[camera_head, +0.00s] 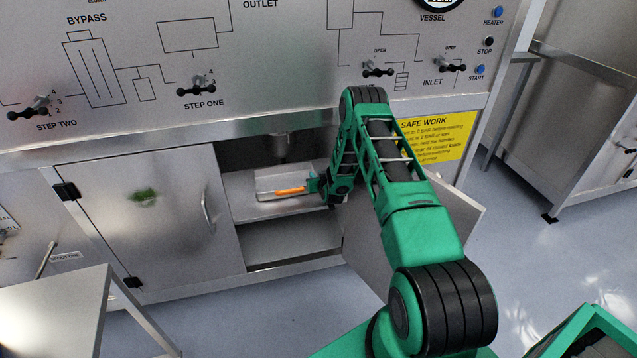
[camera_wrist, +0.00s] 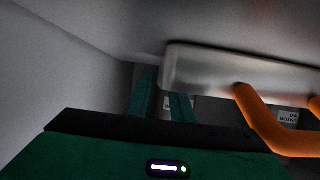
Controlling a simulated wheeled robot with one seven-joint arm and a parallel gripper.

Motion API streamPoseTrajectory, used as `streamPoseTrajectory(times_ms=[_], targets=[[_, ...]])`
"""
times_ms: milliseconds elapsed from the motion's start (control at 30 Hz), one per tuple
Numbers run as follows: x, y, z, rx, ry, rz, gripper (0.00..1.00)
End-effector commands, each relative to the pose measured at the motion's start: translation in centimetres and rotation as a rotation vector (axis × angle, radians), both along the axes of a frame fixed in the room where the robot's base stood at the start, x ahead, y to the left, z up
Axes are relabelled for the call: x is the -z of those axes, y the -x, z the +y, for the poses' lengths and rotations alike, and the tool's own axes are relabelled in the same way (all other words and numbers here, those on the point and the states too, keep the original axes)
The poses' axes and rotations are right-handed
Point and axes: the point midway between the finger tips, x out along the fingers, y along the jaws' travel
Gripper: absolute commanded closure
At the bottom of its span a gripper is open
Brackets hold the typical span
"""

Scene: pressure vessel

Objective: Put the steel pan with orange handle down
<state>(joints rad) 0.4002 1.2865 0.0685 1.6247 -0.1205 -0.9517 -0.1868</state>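The steel pan (camera_head: 268,180) with its orange handle (camera_head: 290,191) is inside the open cabinet, just above or on the upper shelf; any gap beneath it cannot be made out. My gripper (camera_head: 314,184) reaches in from the right, at the pan's right side. In the wrist view the pan (camera_wrist: 210,70) fills the upper right, and its orange handle (camera_wrist: 262,125) bends away at the right.
The cabinet shelf (camera_head: 240,208) has a lower compartment (camera_head: 290,240) beneath it. A closed door (camera_head: 150,215) stands on the left and an open door (camera_head: 375,250) on the right, by my arm. A metal table (camera_head: 55,310) stands at the lower left.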

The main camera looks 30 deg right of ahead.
Motion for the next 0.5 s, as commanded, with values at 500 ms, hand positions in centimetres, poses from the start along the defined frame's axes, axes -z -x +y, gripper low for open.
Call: streamPoseTrajectory(times_ms=[500], targets=[[-3.2,7.3,2.2,-0.001,0.000,0.001,0.79]])
